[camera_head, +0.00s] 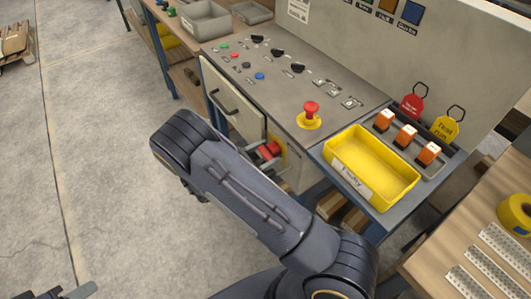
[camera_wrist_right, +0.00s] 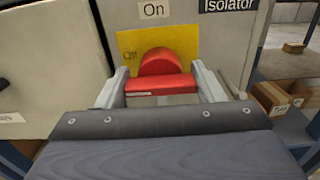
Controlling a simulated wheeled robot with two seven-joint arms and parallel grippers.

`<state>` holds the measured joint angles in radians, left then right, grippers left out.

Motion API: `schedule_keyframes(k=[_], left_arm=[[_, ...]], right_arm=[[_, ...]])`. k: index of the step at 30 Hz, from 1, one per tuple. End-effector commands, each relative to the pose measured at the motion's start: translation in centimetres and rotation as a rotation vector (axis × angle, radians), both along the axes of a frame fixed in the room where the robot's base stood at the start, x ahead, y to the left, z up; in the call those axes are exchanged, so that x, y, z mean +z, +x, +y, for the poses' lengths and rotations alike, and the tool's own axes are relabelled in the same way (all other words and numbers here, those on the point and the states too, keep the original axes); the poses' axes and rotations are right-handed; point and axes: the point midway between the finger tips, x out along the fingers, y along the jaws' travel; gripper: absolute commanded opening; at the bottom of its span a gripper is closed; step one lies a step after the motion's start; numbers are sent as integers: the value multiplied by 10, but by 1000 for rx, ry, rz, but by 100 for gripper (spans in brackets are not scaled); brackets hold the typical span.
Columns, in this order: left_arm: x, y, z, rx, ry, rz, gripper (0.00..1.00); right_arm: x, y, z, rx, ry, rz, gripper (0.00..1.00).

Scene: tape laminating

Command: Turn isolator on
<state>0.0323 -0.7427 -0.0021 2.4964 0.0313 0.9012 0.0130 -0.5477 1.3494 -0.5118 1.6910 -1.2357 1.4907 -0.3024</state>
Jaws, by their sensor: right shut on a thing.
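The isolator is a red rotary handle (camera_wrist_right: 160,82) on a yellow plate (camera_wrist_right: 185,40), low on the cabinet's front. In the wrist view an "On" label (camera_wrist_right: 153,9) sits above it, an "Off" mark is at the plate's left, and an "Isolator" label (camera_wrist_right: 228,5) is at upper right. The handle's bar lies level, across towards the Off side. My right gripper (camera_wrist_right: 162,86) is shut on the bar, one finger at each end. In the head view the red handle (camera_head: 270,149) shows partly behind my right arm. Part of my left gripper (camera_head: 70,292) shows at the bottom left edge; its jaws are unclear.
Above the handle is the sloped control panel (camera_head: 285,88) with a red emergency stop (camera_head: 311,109). A cabinet handle (camera_head: 222,99) juts out to the left.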

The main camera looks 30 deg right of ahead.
Motion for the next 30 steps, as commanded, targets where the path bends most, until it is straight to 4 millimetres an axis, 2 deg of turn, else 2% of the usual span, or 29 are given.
schedule_keyframes(k=[11, 30], left_arm=[[-23, 0, 0, 0, 0, 0, 36], [-76, 0, 0, 0, 0, 0, 36]], right_arm=[[-4, 0, 0, 0, 17, -204, 21], [-5, -2, 0, -1, 65, -807, 21]])
